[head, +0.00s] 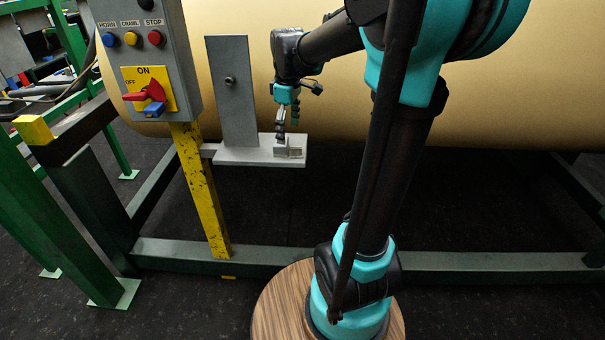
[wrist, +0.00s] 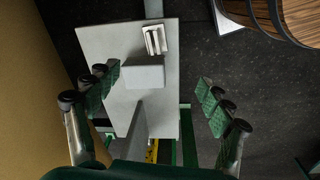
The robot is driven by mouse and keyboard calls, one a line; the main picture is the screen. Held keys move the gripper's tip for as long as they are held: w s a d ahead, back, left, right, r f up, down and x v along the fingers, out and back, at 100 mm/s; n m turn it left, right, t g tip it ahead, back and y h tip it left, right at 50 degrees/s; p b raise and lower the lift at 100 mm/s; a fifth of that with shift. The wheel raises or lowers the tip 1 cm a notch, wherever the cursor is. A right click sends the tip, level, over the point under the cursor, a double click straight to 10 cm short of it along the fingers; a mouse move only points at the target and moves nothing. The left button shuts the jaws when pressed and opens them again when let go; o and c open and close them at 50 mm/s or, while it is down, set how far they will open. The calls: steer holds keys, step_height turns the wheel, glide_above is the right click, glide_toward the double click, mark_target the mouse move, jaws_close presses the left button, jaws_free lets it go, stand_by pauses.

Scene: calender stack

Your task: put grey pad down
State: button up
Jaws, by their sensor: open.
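A grey block that looks like the grey pad (wrist: 145,73) rests on a light grey shelf plate (wrist: 98,48) in the wrist view. In the head view the pad (head: 281,151) sits near the shelf's (head: 240,156) right end, below my gripper. My gripper (wrist: 155,85) is open, its green-padded fingers spread wide on either side of the pad and apart from it. In the head view my gripper (head: 284,128) points down just above the pad, and one finger partly hides it.
A small slotted metal piece (wrist: 155,40) lies on the shelf beside the pad. An upright grey plate (head: 232,90) rises from the shelf. A control box (head: 150,60) on a yellow post (head: 203,190) stands left. A large tan roll (head: 260,20) fills the back.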

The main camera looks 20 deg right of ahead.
steer(key=s+d+f+m+t, duration=0.2)
steer(key=s+f+m+t, duration=0.1)
steer(key=s+f+m, duration=0.8)
steer(key=s+f, duration=0.5)
steer(key=s, duration=0.2)
steer(key=shift+d, duration=0.25)
steer(key=shift+w, duration=0.1)
